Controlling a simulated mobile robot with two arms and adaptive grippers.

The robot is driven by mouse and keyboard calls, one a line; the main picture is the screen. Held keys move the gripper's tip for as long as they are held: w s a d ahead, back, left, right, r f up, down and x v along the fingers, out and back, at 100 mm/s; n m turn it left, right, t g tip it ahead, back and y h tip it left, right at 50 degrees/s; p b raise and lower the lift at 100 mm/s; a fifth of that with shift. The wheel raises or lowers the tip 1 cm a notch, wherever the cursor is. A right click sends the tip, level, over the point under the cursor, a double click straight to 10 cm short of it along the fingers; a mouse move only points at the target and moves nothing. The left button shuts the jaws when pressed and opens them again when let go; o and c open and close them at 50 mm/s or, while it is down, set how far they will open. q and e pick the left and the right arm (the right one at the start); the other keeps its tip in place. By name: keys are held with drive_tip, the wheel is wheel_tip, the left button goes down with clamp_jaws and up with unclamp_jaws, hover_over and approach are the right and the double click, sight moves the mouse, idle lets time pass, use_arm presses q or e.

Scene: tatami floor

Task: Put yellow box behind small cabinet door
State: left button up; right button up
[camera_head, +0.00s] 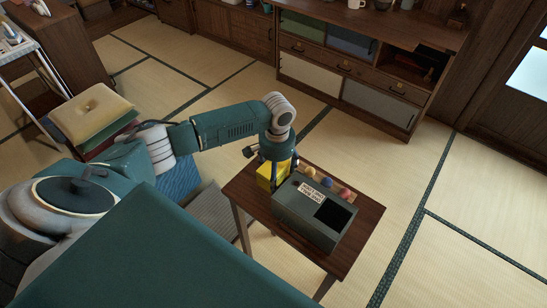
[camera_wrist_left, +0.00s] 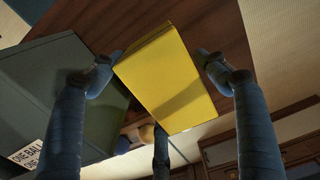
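A yellow box (camera_head: 264,177) is at the left edge of a small wooden table (camera_head: 357,225), beside a dark grey box. It shows large in the left wrist view (camera_wrist_left: 165,80). My left gripper (camera_head: 268,160) reaches down over it from above. In the wrist view its fingers (camera_wrist_left: 158,62) are spread on both sides of the yellow box, with a third finger below; firm contact is not clear. A low wooden cabinet (camera_head: 352,73) stands at the back with green, blue-grey, cream and grey door panels. An open dark compartment (camera_head: 415,65) is at its right. My right gripper is not visible.
The dark grey box (camera_head: 318,212) has a label and a dark opening. Several small coloured balls (camera_head: 327,183) lie behind it. A cushion stack (camera_head: 92,115) stands at left. Tatami floor (camera_head: 445,205) is clear between table and cabinet and at right.

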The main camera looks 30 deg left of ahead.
use_arm(q)
drive_tip(key=c, duration=0.9)
wheel_tip(320, 180, up, 20)
drive_tip(key=b, duration=0.3)
drive_tip(key=s+d+r+n, duration=0.1)
drive_tip(key=s+d+r, duration=0.1)
drive_tip(key=s+d, duration=1)
drive_tip(key=s, duration=0.3)
drive_tip(key=shift+r, duration=0.25)
drive_tip(key=shift+w, duration=0.15)
drive_tip(key=shift+d, duration=0.15)
